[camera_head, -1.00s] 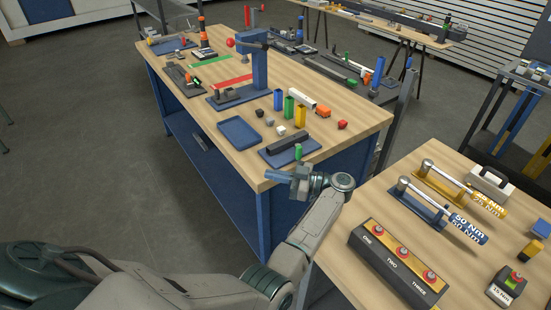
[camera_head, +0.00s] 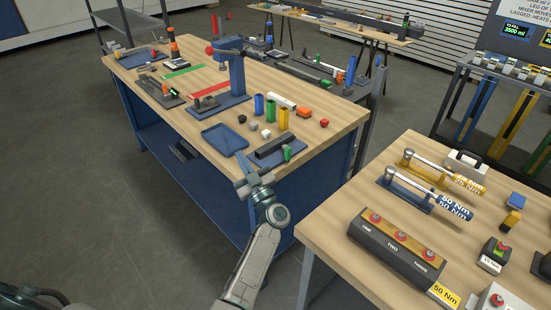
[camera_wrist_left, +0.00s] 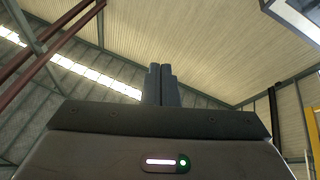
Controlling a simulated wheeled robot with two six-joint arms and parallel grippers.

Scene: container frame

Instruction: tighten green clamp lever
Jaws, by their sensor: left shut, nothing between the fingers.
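A small upright green piece (camera_head: 287,153) stands at the near edge of a blue plate carrying a dark bar (camera_head: 275,145), at the near end of the workbench. It may be the green clamp lever, but I cannot tell for certain. My left gripper (camera_head: 242,160) is shut and empty, just left of that plate, by the bench's near edge and the blue tray. Whether it touches the bench is unclear. Its closed fingers (camera_wrist_left: 163,86) point at the roof in the left wrist view. My right gripper is not in view.
A blue tray (camera_head: 213,134) lies beyond my left gripper. Blue, green and yellow upright blocks (camera_head: 270,108) stand behind the dark bar. A second table (camera_head: 325,228) at right holds torque wrenches (camera_head: 424,193) and a button box (camera_head: 396,245). Open floor lies left of the workbench.

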